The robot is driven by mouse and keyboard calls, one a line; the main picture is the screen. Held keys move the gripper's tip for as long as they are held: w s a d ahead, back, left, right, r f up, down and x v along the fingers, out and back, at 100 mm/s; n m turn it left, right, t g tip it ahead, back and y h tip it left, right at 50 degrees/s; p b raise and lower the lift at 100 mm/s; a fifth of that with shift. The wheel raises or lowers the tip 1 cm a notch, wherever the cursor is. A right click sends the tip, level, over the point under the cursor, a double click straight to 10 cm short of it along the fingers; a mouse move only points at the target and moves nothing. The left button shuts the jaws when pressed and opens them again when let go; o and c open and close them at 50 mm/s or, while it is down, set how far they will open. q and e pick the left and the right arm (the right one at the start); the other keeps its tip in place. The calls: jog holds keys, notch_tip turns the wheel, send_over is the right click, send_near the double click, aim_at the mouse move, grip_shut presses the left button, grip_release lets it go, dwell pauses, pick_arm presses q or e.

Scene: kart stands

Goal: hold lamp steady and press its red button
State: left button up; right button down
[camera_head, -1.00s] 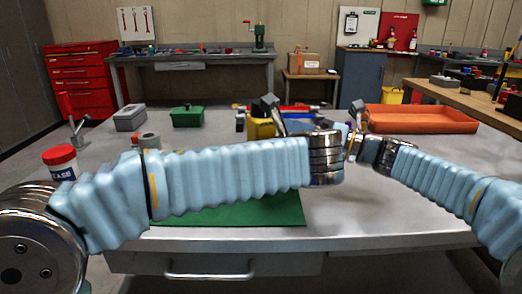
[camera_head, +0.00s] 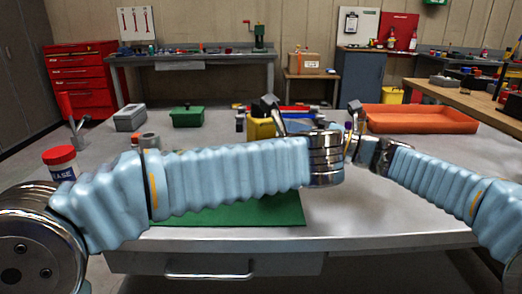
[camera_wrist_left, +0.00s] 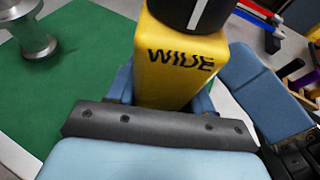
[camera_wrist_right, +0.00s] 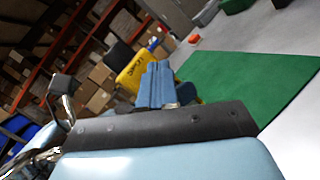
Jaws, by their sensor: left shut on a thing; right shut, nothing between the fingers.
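The lamp (camera_head: 260,128) is a yellow block standing behind my left forearm, its lower part hidden in the head view. In the left wrist view the lamp (camera_wrist_left: 180,65) shows dark lettering and a black round top with a white line. My left gripper (camera_wrist_left: 165,98) is shut on the lamp, blue fingers on both sides. In the right wrist view the lamp (camera_wrist_right: 133,72) is just beyond my right gripper (camera_wrist_right: 158,85), whose blue fingers are shut and empty. I cannot tell whether they touch the lamp. I cannot make out the red button for certain.
A green mat (camera_head: 260,211) lies on the grey table. A metal spool-shaped part (camera_wrist_left: 33,38) is beside the lamp. An orange tray (camera_head: 420,119), a green box (camera_head: 187,117), a grey box (camera_head: 130,118) and a red-lidded tub (camera_head: 60,163) also stand there. The front right is clear.

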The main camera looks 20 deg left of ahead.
jog(key=shift+s+a, duration=0.1)
jog(key=shift+a, duration=0.05)
jog(key=shift+w+d, duration=0.4)
jog(key=shift+d, duration=0.1)
jog(key=shift+w+d, duration=0.1)
jog(key=w+d, duration=0.1)
jog(key=d, duration=0.1)
jog(key=w+d, duration=0.2)
jog(key=shift+w+d, duration=0.25)
jog(key=shift+w, duration=0.05)
dwell(0.3)
pick_arm(q)
jog(key=o, duration=1.4)
